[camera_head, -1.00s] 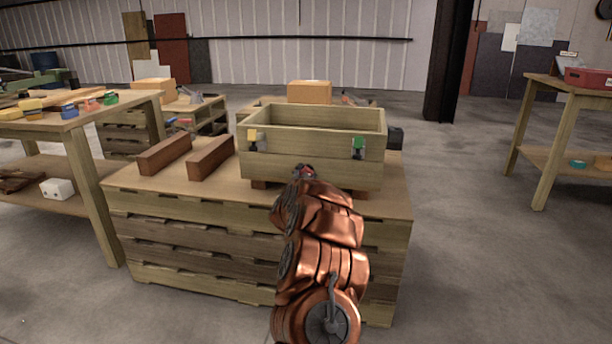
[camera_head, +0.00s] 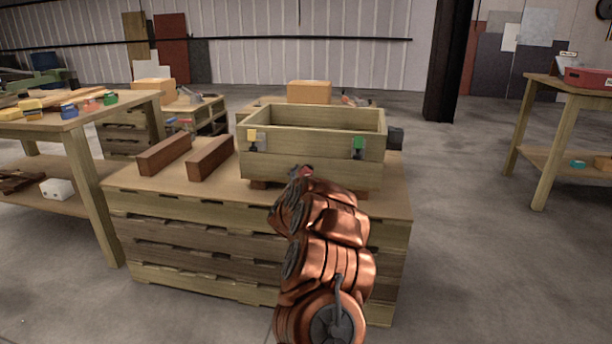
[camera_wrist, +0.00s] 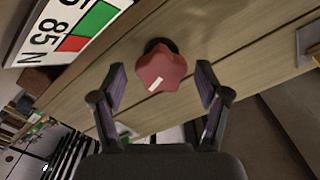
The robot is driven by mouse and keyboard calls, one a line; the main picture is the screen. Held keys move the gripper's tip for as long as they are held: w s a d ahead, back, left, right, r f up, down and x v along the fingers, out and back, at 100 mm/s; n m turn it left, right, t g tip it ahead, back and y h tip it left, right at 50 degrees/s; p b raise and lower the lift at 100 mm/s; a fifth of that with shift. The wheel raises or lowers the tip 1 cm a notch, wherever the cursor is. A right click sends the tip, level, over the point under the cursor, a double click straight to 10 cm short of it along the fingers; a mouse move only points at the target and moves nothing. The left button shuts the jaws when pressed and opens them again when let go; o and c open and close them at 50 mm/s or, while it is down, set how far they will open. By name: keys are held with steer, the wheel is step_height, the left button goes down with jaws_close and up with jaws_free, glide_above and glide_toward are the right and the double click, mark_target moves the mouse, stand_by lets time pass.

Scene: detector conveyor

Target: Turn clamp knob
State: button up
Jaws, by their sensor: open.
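A red, lobed clamp knob (camera_wrist: 162,69) with a pale mark on its face sits on a dark round base on a wooden board in the wrist view. My gripper (camera_wrist: 162,82) is open, with one finger to each side of the knob and a visible gap on both sides. My gripper is hidden there behind my copper arm.
The crate stands on a pallet-stack table (camera_head: 210,203) beside two brown beams (camera_head: 165,155). Yellow and green clips (camera_head: 358,147) sit on the crate front. A white sign (camera_wrist: 68,28) shows close by in the wrist view. Open floor lies right.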

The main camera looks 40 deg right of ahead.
steer(key=v, duration=1)
steer(key=shift+s+r, duration=0.1)
steer(key=shift+r, duration=0.05)
stand_by(0.9)
steer(key=shift+w+d+r+n+b, duration=0.1)
steer(key=shift+w+d+n+b, duration=1.05)
steer(key=shift+d, duration=0.5)
steer(key=shift+w+d+f+n+b, duration=0.1)
steer(key=shift+w+d+n+b, duration=0.8)
steer(key=shift+w+d+n, duration=0.55)
steer(key=shift+w+d+r+n+b, duration=0.1)
steer(key=shift+w+d+n+b, duration=0.9)
steer(key=shift+d, duration=0.8)
steer(key=shift+r, duration=0.1)
steer(key=c, duration=1.2)
